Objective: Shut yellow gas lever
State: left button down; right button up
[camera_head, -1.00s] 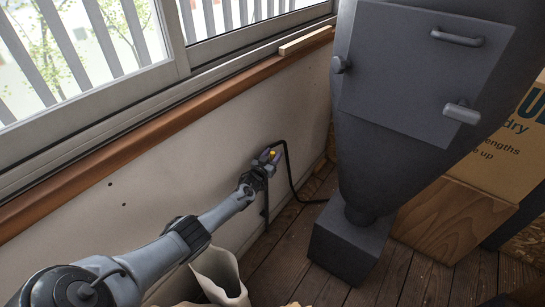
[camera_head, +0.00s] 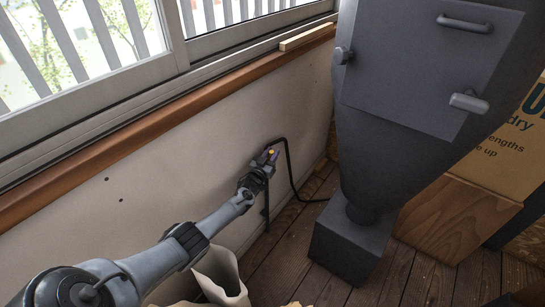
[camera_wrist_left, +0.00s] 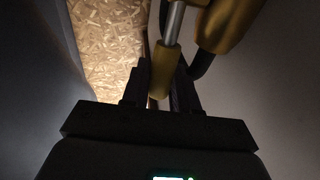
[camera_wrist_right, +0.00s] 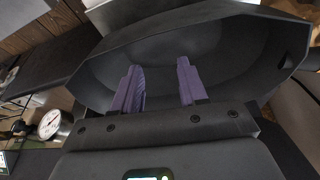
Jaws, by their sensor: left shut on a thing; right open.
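The yellow gas lever (camera_wrist_left: 165,70) shows in the left wrist view as a yellow grip on a metal rod, next to a larger yellow fitting (camera_wrist_left: 226,22) on a black pipe. My left gripper (camera_wrist_left: 160,92) is shut on the lever, one dark finger on each side of it. In the head view my left gripper (camera_head: 270,158) is low at the wall, with only a small yellow spot showing there. The lever's pivot and exact angle are hard to tell. My right gripper (camera_wrist_right: 158,90) is open and empty, its purple fingers over a dark hollow basin (camera_wrist_right: 225,50).
A black pipe (camera_head: 289,165) runs from the wall down to the floor beside the left gripper. A large grey hopper-shaped machine (camera_head: 375,170) stands to the right. A window sill (camera_head: 150,125) runs above. A gauge (camera_wrist_right: 50,124) is left of the right gripper.

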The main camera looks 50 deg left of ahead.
pick_arm(q)
jog(key=c, duration=1)
grip_release()
jog(key=shift+s+d+p, duration=0.25)
jog(key=shift+s+p, duration=0.25)
jog(key=shift+p, duration=0.2)
jog(key=p+v, duration=0.4)
jog(key=v, duration=0.5)
jog(key=shift+s+d+p, duration=0.15)
jog(key=shift+s+p, duration=0.15)
jog(key=shift+p, duration=0.1)
jog(key=shift+o, duration=0.2)
jog(key=shift+f, duration=0.1)
